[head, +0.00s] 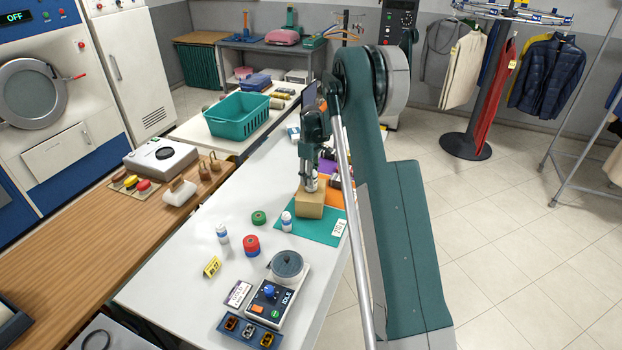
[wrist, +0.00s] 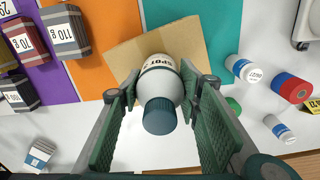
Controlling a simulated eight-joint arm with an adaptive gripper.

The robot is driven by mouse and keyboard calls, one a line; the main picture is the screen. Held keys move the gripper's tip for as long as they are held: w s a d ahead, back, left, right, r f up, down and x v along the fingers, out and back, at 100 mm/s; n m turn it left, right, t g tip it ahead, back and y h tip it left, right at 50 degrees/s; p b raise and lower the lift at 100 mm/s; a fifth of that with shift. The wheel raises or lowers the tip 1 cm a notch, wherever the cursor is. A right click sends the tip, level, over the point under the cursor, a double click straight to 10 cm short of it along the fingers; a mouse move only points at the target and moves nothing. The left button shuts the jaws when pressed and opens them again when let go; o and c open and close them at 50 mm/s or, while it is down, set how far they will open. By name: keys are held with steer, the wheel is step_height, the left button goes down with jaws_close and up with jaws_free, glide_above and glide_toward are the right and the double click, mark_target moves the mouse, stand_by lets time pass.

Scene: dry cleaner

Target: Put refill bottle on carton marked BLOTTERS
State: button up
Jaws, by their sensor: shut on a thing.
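My gripper (head: 311,160) points down over the teal mat, its fingers closed on both sides of a white bottle with a dark blue cap. In the wrist view the gripper (wrist: 160,78) holds this bottle (wrist: 161,82), whose partly hidden label reads "SPOT". I take it as the refill bottle. Directly beneath is a plain tan carton (head: 310,206), also visible in the wrist view (wrist: 122,58). No BLOTTERS marking is readable on it. The bottle's base is right at the carton's top; whether it touches cannot be told.
The teal mat (head: 325,231) carries a tag. Two small white bottles (head: 222,234) (head: 287,221), red (head: 252,245) and green (head: 259,217) rolls stand nearby. Small labelled boxes (wrist: 69,30) sit on purple and orange mats. A teal basket (head: 237,121) stands behind; the table's near left is clear.

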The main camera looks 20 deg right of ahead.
steer(key=shift+f, duration=0.2)
steer(key=o, duration=1)
steer(key=shift+r, duration=0.1)
step_height(320, 180, up, 12)
steer(key=shift+r+b, duration=0.1)
steer(key=shift+b, duration=0.2)
stand_by(0.7)
